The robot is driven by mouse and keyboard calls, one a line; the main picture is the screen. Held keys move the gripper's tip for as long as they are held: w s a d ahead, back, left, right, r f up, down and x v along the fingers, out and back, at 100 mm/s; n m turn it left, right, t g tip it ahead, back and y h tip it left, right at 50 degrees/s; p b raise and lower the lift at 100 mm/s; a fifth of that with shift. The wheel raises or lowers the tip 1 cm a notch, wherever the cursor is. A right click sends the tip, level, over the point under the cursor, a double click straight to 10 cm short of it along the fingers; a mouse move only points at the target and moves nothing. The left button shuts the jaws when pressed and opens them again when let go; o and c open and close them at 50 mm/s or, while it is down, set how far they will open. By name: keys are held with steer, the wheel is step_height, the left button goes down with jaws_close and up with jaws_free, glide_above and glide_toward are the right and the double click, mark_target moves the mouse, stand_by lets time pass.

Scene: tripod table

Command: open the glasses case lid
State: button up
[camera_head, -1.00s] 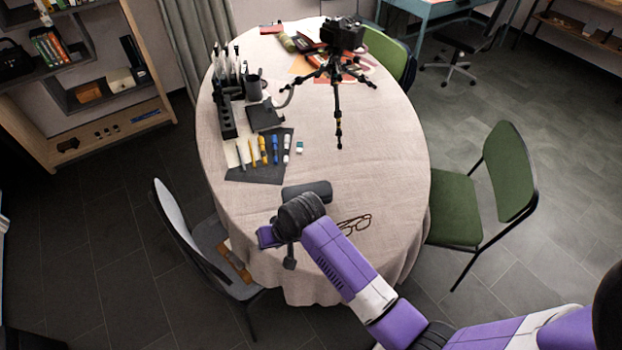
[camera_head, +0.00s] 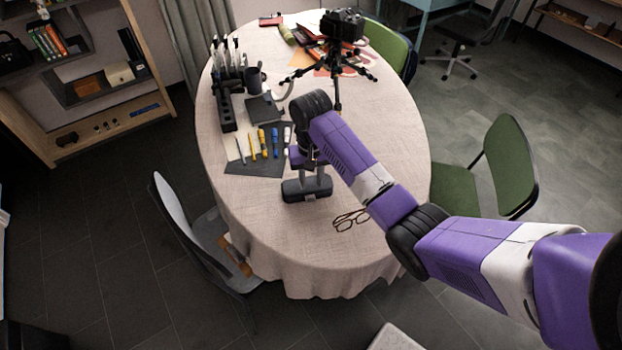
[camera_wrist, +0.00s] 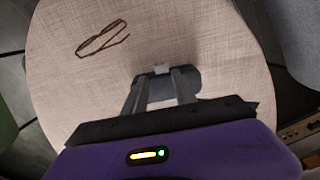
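The dark grey glasses case (camera_head: 307,195) lies on the cloth near the front of the round table, and its lid looks shut. In the wrist view the case (camera_wrist: 160,89) shows between and beside the fingers, partly hidden by them. A small pale piece (camera_wrist: 161,69) sits at its edge between the fingertips; I cannot tell if it is a tab. My gripper (camera_head: 308,182) points down over the case. In the wrist view my gripper (camera_wrist: 159,76) has its two fingers apart, one on each side of the case's middle. I cannot tell whether they touch it.
Eyeglasses (camera_head: 351,219) lie right of the case. A dark mat with pens (camera_head: 262,143) lies just behind it. A tripod with a camera (camera_head: 338,72) stands farther back. A grey chair (camera_head: 190,235) and a green chair (camera_head: 508,165) flank the table.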

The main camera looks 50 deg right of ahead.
mark_target(311, 198)
step_height(311, 198, down, 4)
steer(key=b, duration=0.3)
steer(key=shift+r, duration=0.25)
steer(key=shift+f+b, duration=0.6)
steer(key=shift+f, duration=1.3)
steer(key=c, duration=0.4)
